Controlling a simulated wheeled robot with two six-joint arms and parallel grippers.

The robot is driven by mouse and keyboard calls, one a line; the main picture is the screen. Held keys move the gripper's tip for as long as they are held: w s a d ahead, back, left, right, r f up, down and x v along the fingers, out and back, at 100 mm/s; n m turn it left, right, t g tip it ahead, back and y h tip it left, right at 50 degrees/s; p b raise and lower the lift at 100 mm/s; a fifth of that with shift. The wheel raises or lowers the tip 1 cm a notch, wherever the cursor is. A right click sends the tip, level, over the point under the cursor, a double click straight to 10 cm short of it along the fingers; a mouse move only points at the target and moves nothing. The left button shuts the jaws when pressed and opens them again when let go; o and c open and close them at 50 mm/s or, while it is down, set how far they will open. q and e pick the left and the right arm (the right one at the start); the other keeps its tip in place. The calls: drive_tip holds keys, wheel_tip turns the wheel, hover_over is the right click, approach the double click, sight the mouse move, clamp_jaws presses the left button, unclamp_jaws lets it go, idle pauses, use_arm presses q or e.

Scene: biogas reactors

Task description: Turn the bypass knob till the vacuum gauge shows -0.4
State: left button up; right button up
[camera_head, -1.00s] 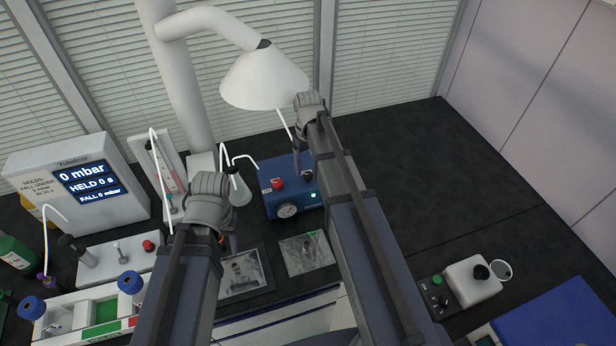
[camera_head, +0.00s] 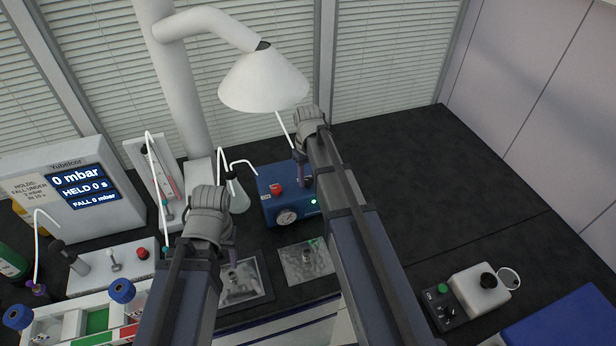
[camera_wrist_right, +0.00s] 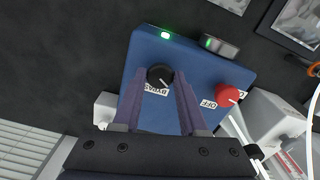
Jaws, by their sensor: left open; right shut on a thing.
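The blue vacuum pump box (camera_head: 268,208) stands at the back middle of the bench. Its round white vacuum gauge (camera_head: 287,217) faces me, but its needle is too small to read. In the right wrist view, the black bypass knob (camera_wrist_right: 160,76) with a white pointer mark sits on the box's top beside a "BYPASS" label. My right gripper (camera_head: 303,180) is down at the box, its fingers on either side of the knob and shut on it in the right wrist view (camera_wrist_right: 161,86). My left gripper (camera_head: 232,252) is open, above the bench left of the box.
A red knob (camera_wrist_right: 228,97) beside an "OFF" label is on the same box. A flask (camera_head: 238,193) and white tubing stand left of it. A display unit (camera_head: 70,195) reads 0 mbar.

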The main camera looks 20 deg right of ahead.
clamp_jaws()
drive_tip(key=n, duration=0.8)
drive_tip(key=shift+n, duration=0.4)
drive_tip(key=n, duration=0.4)
drive_tip(key=shift+n, duration=2)
